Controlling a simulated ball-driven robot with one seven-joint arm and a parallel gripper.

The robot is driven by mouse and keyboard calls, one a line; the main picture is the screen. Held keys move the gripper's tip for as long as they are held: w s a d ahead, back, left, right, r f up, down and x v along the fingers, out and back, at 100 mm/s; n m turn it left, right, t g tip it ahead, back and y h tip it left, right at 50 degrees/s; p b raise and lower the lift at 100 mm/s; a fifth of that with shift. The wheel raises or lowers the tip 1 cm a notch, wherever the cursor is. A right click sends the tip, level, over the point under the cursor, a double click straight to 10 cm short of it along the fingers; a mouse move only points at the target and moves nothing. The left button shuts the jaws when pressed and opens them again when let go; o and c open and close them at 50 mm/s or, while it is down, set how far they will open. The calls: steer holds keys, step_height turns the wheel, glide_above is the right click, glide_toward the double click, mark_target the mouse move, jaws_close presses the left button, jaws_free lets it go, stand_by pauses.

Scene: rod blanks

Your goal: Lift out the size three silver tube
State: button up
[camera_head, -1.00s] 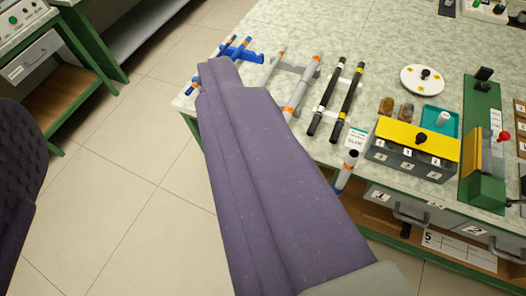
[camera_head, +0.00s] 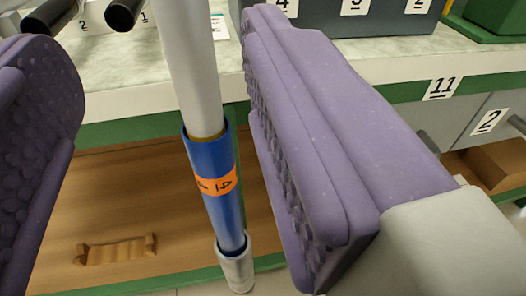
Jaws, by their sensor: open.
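A pale silver-grey tube (camera_head: 190,55) runs down from the top edge of the view. Its lower end meets a blue sleeve (camera_head: 209,160) with a brownish rim. The sleeve carries an orange band (camera_head: 216,181) with upside-down marks, and a pale grey end piece (camera_head: 235,268) is below it. No size three mark is readable on the tube. My gripper (camera_head: 155,95) is open, with one purple ridged finger on each side of the tube. Gaps show between the tube and both fingers. The tube's upper end is out of view.
A dark grey box (camera_head: 318,22) with number labels stands behind the right finger. Drawers (camera_head: 465,110) are at right. An open wooden shelf (camera_head: 60,200) with a small wooden cradle (camera_head: 115,250) lies below.

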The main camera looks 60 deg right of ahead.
mark_target(178, 1)
steer(key=b+x, duration=0.1)
steer(key=x, duration=0.1)
steer(key=b+x, duration=0.1)
steer(key=x, duration=0.4)
steer(key=shift+d+r+b, duration=0.3)
steer(key=shift+d+b, duration=0.1)
steer(key=shift+d, duration=0.05)
steer(key=c, duration=0.8)
